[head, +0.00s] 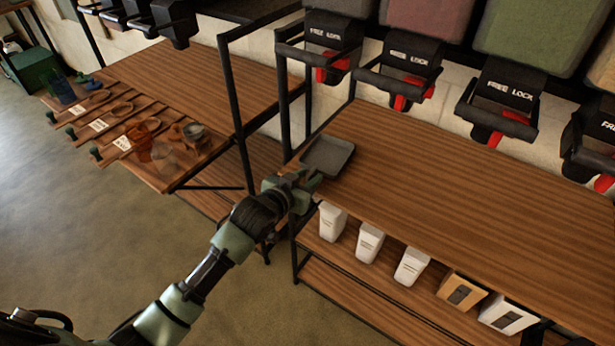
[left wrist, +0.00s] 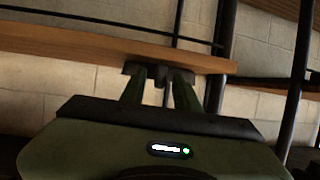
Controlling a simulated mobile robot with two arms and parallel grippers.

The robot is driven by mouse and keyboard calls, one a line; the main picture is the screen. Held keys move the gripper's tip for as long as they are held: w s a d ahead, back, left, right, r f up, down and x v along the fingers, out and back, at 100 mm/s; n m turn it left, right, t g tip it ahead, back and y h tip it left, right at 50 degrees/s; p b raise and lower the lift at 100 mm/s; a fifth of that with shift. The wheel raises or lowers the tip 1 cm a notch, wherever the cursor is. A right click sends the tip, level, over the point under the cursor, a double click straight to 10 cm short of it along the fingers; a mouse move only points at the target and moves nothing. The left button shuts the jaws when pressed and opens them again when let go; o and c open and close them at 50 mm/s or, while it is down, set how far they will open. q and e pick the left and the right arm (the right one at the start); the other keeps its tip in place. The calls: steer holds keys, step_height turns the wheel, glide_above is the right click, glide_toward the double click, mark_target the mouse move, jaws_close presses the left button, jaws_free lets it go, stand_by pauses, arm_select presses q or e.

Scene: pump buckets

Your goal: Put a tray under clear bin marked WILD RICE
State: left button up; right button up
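A shallow grey tray (head: 328,155) lies at the left end of the wooden shelf. My left gripper (head: 306,178) is at the tray's near left corner, over the shelf's front edge. In the left wrist view the two green fingers (left wrist: 160,78) point at the shelf edge, with dark tips in front of it. I cannot tell whether they grip anything; the tray does not show clearly there. Several bins hang above the shelf, with black dispensers and red levers, such as one dispenser (head: 325,42). They read FREE LOCK; no WILD RICE label is readable. My right gripper is not in view.
White containers (head: 369,243) and a tan one (head: 462,291) stand on the lower shelf. Black frame posts (head: 236,110) rise left of the tray. Scoops and bowls lie on a left shelf (head: 150,180). The wooden shelf (head: 450,195) right of the tray is clear.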

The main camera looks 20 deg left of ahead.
arm_select(q)
steer(key=shift+s, duration=0.1)
steer(key=v, duration=0.8)
steer(key=s+a+f+g+y, duration=0.15)
steer(key=s+f, duration=0.25)
steer(key=f, duration=0.8)
steer(key=s+a+f+n+g, duration=0.1)
steer(key=s+a+f+g, duration=0.25)
steer(key=f, duration=0.75)
steer(key=s+a+f+g+y, duration=0.15)
steer(key=s+f, duration=0.35)
steer(key=f, duration=0.7)
steer(key=s+f+g, duration=0.2)
steer(key=s+f, duration=0.4)
steer(key=s, duration=0.5)
steer(key=s+f+g, duration=0.1)
steer(key=s+f, duration=0.5)
steer(key=s, duration=0.5)
steer(key=s+f+g, duration=0.2)
steer(key=s+f, duration=0.4)
steer(key=s, duration=0.5)
steer(key=shift+s+m+g, duration=0.2)
steer(key=shift+m+g, duration=0.1)
steer(key=shift+g, duration=0.05)
steer(key=shift+a+f, duration=0.1)
steer(key=shift+a, duration=0.05)
